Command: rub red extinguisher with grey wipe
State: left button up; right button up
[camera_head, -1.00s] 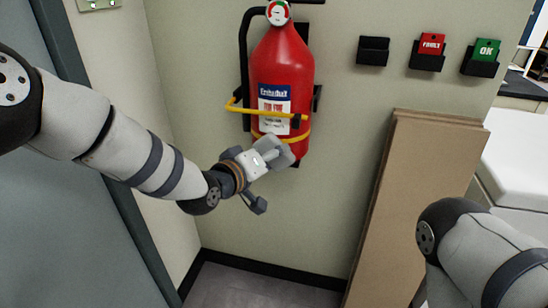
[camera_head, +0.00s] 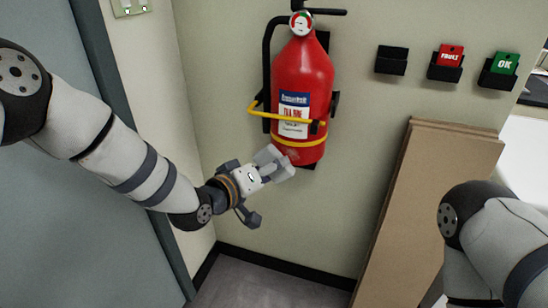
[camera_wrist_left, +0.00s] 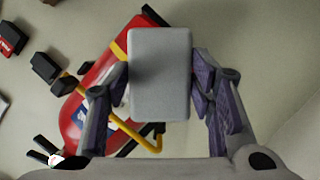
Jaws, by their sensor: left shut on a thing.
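The red extinguisher (camera_head: 303,77) hangs upright on the wall in the head view, with a white and blue label, a gauge on top and a yellow bracket bar. My left gripper (camera_head: 270,168) is at its lower left end, shut on the grey wipe (camera_head: 282,163). In the left wrist view the grey wipe (camera_wrist_left: 160,75) is a flat block between the two fingers (camera_wrist_left: 160,90), with the red extinguisher (camera_wrist_left: 88,105) behind it. I cannot tell whether the wipe touches the extinguisher. Of my right arm only a link shows; its gripper is out of view.
Wall holders to the right carry a red FAULT card (camera_head: 449,56) and a green OK card (camera_head: 504,64); a black holder (camera_head: 391,60) beside them looks empty. Brown boards (camera_head: 430,210) lean on the wall below. A grey door (camera_head: 60,220) stands at the left.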

pick_arm(q)
jog(key=shift+s+a+f, duration=0.1)
jog(key=shift+s, duration=0.25)
pick_arm(e)
jog(key=shift+w+r, duration=0.1)
pick_arm(q)
jog(key=shift+s, duration=0.1)
pick_arm(e)
jog(key=shift+r, duration=0.1)
pick_arm(q)
jog(key=s, duration=0.1)
jog(key=s+a+p, duration=0.1)
jog(key=shift+s+r, duration=0.2)
jog(key=shift+s, duration=0.15)
jog(key=shift+f, duration=0.2)
pick_arm(e)
jog(key=shift+w+r+t, duration=0.4)
jog(key=shift+w+r, duration=0.2)
jog(key=shift+w, duration=0.1)
